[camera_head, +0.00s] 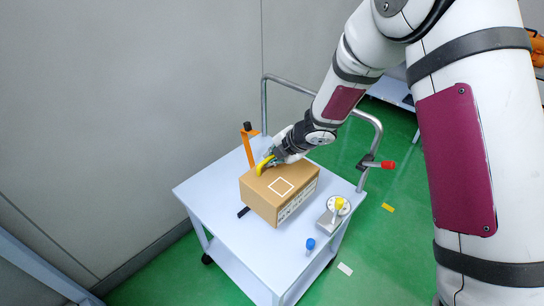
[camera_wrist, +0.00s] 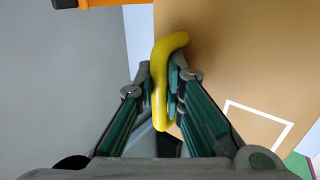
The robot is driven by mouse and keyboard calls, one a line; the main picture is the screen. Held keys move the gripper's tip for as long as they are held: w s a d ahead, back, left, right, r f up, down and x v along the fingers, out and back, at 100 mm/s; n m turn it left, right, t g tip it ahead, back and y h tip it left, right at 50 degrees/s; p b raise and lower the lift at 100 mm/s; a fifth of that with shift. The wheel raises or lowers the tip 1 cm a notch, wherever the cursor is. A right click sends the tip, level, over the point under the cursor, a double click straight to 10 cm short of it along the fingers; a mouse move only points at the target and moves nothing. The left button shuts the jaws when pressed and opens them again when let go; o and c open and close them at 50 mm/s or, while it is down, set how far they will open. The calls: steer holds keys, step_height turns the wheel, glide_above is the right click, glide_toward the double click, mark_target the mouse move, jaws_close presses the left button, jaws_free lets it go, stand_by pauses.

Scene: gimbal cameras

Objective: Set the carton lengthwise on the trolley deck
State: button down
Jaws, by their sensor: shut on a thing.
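The brown carton (camera_head: 279,190) is on the trolley deck (camera_head: 232,228), with a white square outline on its top. It also fills much of the wrist view (camera_wrist: 225,70). A yellow handle (camera_head: 265,165) stands at the carton's far left side; in the wrist view the yellow handle (camera_wrist: 160,85) lies between my fingers. My gripper (camera_head: 277,156) is shut on this handle; in the wrist view both fingers of my gripper (camera_wrist: 162,95) press against it. The carton's underside is hidden, so I cannot tell whether it rests fully on the deck.
An orange post (camera_head: 248,148) with a black knob stands at the deck's back left. A metal push rail (camera_head: 375,128) runs behind the deck. A grey device with a yellow knob (camera_head: 339,204) and a blue knob (camera_head: 310,244) are at the right.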

steer(key=shift+r+p, duration=0.2)
steer(key=shift+p, duration=0.4)
steer(key=shift+f, duration=0.1)
steer(key=shift+w+f+b, duration=0.1)
steer(key=shift+f+b, duration=0.8)
step_height(320, 180, down, 6)
steer(key=b, duration=0.7)
steer(key=shift+f+b, duration=0.4)
steer(key=shift+b, duration=0.2)
steer(key=c, duration=1.6)
jaws_free()
steer(key=shift+d, duration=0.1)
